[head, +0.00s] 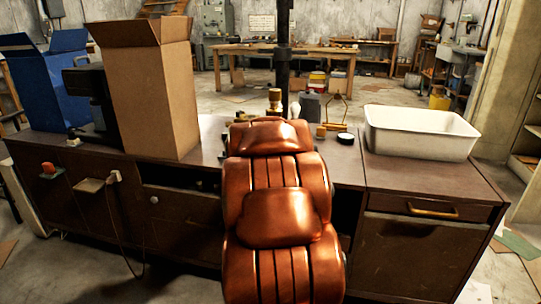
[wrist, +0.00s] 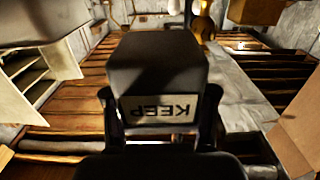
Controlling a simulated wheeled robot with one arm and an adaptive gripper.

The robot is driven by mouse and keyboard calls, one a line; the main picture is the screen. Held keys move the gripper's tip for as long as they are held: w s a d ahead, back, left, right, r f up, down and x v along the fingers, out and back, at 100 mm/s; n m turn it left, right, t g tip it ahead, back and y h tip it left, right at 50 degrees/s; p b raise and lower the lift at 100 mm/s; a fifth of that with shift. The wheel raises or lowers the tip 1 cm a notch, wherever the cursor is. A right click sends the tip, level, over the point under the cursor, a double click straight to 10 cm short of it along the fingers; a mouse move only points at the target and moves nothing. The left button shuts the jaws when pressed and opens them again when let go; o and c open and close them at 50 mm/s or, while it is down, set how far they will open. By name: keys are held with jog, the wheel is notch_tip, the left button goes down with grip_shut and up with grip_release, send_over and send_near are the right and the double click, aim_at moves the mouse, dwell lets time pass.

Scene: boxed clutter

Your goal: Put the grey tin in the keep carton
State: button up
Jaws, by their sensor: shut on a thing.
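In the wrist view my gripper (wrist: 160,115) is shut on a dark grey, boxy thing (wrist: 157,62), which looks like the grey tin. A pale label reading KEEP, upside down in this view, shows on its near face between the fingers. In the head view my copper-coloured arm hides the gripper. A small grey thing (head: 309,106) shows just right of the arm; I cannot tell whether it is the held one. A tall open brown carton (head: 155,95) stands on the counter at left, with a blue carton (head: 55,80) behind it. Neither carton shows a label.
A white tub (head: 420,137) stands on the counter at right. A brass piece (head: 274,98) and small items (head: 345,138) lie near the arm. A dark machine (head: 92,90) stands between the cartons. The counter (head: 385,173) is bare in front of the tub.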

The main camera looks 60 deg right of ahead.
jog(key=w, duration=0.3)
jog(key=w+d, duration=0.1)
jog(key=w, duration=0.1)
jog(key=w+d+f+b, duration=0.1)
jog(key=w, duration=0.2)
jog(key=shift+w, duration=0.35)
jog(key=shift+f+b, duration=0.8)
jog(key=shift+f, duration=0.9)
jog(key=shift+f, duration=0.15)
jog(key=o, duration=1.3)
jog(key=shift+o, duration=0.2)
jog(key=shift+s+a+r, duration=0.15)
jog(key=shift+a+r, duration=0.1)
jog(key=shift+a, duration=0.25)
jog(key=p+v, duration=0.2)
jog(key=v, duration=0.9)
